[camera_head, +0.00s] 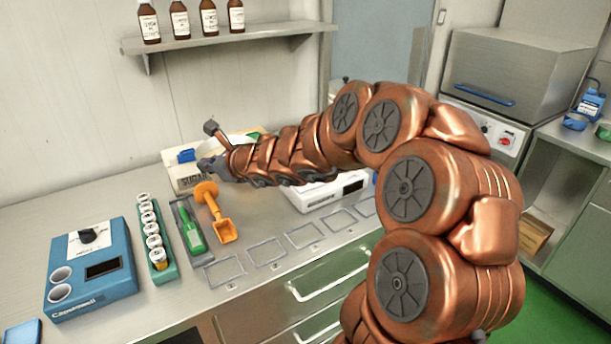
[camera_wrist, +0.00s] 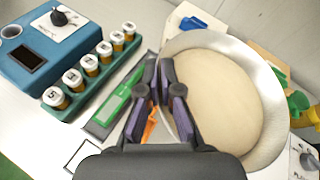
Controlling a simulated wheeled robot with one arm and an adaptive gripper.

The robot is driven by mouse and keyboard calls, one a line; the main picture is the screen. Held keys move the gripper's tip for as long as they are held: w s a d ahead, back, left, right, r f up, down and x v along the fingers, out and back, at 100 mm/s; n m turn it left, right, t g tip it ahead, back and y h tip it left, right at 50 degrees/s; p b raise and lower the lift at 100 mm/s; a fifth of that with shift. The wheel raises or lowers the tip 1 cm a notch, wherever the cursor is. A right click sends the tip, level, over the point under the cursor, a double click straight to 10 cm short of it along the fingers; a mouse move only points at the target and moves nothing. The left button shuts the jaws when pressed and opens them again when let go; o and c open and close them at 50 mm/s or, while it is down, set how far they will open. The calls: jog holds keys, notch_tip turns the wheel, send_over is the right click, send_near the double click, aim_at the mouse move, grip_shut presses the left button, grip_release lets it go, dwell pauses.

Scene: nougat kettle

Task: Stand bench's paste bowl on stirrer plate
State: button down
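The paste bowl (camera_wrist: 215,95), pale-rimmed and full of beige paste, fills the right half of the wrist view. In the head view only a white curve (camera_head: 236,141) shows behind my arm. My gripper (camera_wrist: 159,68) has its dark fingers close together at the bowl's left rim, seemingly pinching it; the fingertips partly hide the contact. In the head view my gripper (camera_head: 207,150) is over the back of the bench. I cannot tell for sure which unit is the stirrer plate; a pale unit with a dark knob (camera_wrist: 308,158) is cut off at the wrist view's lower right.
A white unit with a display (camera_head: 325,193) stands beneath my arm. A bottle shelf (camera_head: 230,38) is above.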

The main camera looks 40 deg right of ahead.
jog(key=shift+s+d+r, duration=0.15)
jog(key=shift+d, duration=0.25)
jog(key=shift+s+d+r, duration=0.1)
jog(key=shift+d, duration=0.25)
jog(key=s+d+f+y+b, duration=0.1)
jog(key=s+d+f+b, duration=0.1)
jog(key=s+d, duration=0.65)
jog(key=s+d+f+b, duration=0.2)
jog(key=s+d+b, duration=0.1)
jog(key=s+d, duration=0.55)
jog(key=shift+n, duration=0.4)
jog(key=shift+w+d+f+p, duration=0.85)
jog(key=shift+w+d+f, duration=0.1)
jog(key=shift+w, duration=1.75)
jog(key=shift+w+d+f+p, duration=0.9)
jog(key=shift+w, duration=1.85)
jog(key=shift+w+d+f+p, duration=0.85)
jog(key=shift+w+d+f, duration=0.1)
jog(key=shift+w, duration=1.75)
jog(key=shift+f, duration=0.1)
jog(key=c, duration=1.8)
grip_release()
jog(key=shift+f, duration=0.1)
jog(key=o, duration=0.5)
